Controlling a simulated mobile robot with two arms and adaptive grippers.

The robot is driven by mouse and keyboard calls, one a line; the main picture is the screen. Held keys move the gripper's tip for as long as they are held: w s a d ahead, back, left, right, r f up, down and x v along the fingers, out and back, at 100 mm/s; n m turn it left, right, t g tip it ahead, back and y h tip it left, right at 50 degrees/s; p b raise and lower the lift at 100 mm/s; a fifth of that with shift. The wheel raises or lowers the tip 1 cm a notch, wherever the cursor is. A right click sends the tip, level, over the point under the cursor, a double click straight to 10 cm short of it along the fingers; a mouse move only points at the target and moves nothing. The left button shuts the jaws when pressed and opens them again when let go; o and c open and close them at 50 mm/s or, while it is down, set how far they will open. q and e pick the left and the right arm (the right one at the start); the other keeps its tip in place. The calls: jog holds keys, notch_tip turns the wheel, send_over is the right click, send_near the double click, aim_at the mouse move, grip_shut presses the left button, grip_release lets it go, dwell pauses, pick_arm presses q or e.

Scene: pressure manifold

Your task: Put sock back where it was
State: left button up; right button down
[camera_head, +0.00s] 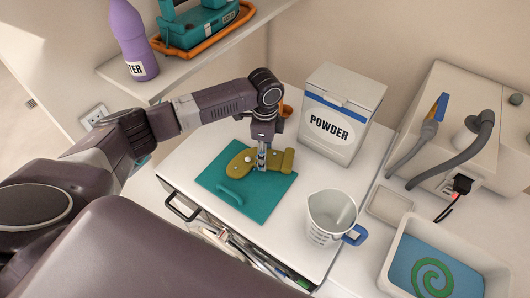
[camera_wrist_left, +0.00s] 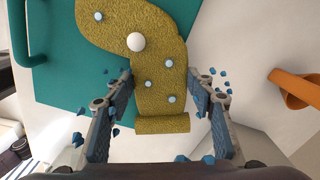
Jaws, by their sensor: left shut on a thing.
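The sock (camera_head: 240,163) is mustard yellow and fuzzy, with small blue dots and a white ball in the left wrist view (camera_wrist_left: 150,45). It lies over the teal board (camera_head: 226,194) on the white counter. My left gripper (camera_head: 262,163) reaches down onto the sock's middle from above. In the left wrist view the fingers (camera_wrist_left: 163,88) stand on either side of the sock's straight part, shut on it. The sock's cuff end lies toward the wrist camera. Whether the sock touches the board under the gripper is hard to tell. My right gripper is not in view.
A powder box (camera_head: 341,113) stands behind, and a measuring jug (camera_head: 329,217) to the right. An open drawer (camera_head: 225,233) with utensils is below the counter front. An orange object (camera_wrist_left: 292,88) is right of the gripper. A white tray (camera_head: 400,257) stands far right.

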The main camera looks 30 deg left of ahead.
pick_arm(q)
jog(key=o, duration=1.2)
jog(key=shift+f, duration=0.1)
notch_tip(320, 180, up, 12)
jog(key=b, duration=0.2)
